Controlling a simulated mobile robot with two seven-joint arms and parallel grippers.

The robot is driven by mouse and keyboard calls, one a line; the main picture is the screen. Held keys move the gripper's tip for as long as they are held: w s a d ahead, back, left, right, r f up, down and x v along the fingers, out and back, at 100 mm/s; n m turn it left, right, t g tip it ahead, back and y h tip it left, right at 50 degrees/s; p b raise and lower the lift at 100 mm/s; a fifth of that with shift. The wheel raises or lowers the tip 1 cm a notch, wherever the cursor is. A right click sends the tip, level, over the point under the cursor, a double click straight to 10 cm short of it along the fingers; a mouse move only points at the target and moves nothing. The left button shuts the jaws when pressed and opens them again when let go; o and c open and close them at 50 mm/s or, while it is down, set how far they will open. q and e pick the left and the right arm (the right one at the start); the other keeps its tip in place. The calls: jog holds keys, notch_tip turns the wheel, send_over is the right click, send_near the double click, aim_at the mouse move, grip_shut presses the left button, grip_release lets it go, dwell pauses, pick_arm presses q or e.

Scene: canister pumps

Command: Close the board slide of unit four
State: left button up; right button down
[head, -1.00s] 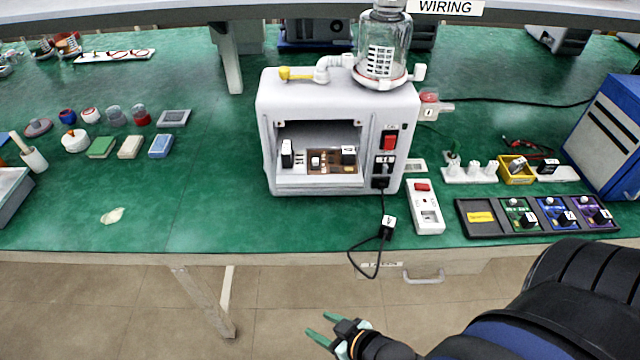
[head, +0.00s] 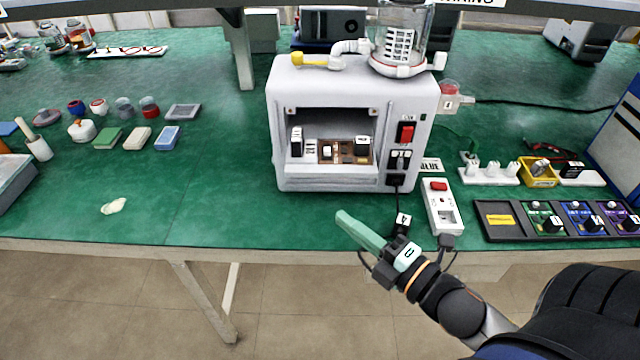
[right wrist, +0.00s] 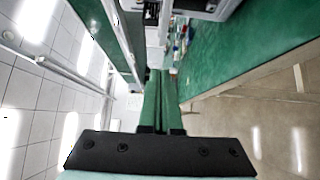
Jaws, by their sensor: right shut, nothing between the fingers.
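The white canister pump unit (head: 350,88) stands on the green table, with a glass canister on top. Its front bay is open, and the board slide (head: 335,176) shows at the bottom of the bay with a brown board (head: 345,151) and small black-and-white parts on it. How far the slide stands out is hard to tell. My right gripper (head: 345,220) is shut and empty, with green fingers in front of and below the unit, apart from it. The fingers also show together in the right wrist view (right wrist: 160,100). My left gripper is not in view.
A black plug with a tag (head: 402,222) hangs by my right gripper. A white power strip (head: 442,207) and a dark tray of modules (head: 508,222) lie to the right.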

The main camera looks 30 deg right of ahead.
aim_at(317, 151)
jog(key=w+p, duration=0.1)
jog(key=w, duration=0.9)
jog(key=shift+p, duration=0.3)
jog(key=shift+w+d, duration=0.15)
jog(key=shift+w, duration=0.15)
jog(key=w+d, duration=0.1)
jog(key=w, duration=0.1)
jog(key=w+d, duration=0.2)
jog(key=w, duration=0.1)
jog(key=w+d, duration=0.1)
jog(key=w, duration=0.1)
jog(key=shift+w+d, duration=0.3)
jog(key=shift+d, duration=0.1)
jog(key=shift+s+a, duration=0.1)
jog(key=shift+s, duration=0.05)
